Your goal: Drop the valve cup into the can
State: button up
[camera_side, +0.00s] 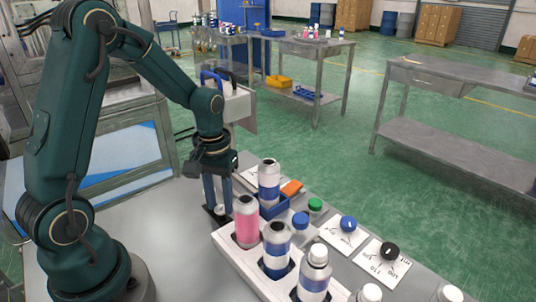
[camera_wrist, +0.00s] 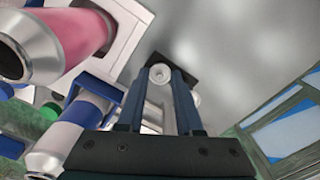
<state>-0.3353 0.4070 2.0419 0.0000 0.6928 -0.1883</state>
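The valve cup (camera_wrist: 160,73) is a small pale round piece with a raised centre, between my fingertips in the wrist view. My gripper (camera_side: 218,207) points straight down, its two blue fingers apart, tips low over a dark square pad (camera_wrist: 181,60) on the table. In the wrist view the fingers (camera_wrist: 160,80) flank the cup; I cannot tell whether they press on it. A can (camera_side: 269,172) with a blue and white label stands upright in a blue holder (camera_side: 272,209), right of my gripper. Its top looks open.
A white rack (camera_side: 232,247) in front holds a pink can (camera_side: 246,222), a blue-labelled can (camera_side: 277,248) and a white-capped can (camera_side: 315,272). Blue (camera_side: 300,221) and green (camera_side: 316,205) caps and two dial plates (camera_side: 348,227) lie to the right. Bare table lies left of the rack.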

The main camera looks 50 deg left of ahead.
aim_at(221, 206)
jog(key=shift+c, duration=0.5)
jog(key=shift+r, duration=0.15)
jog(key=shift+r, duration=2.4)
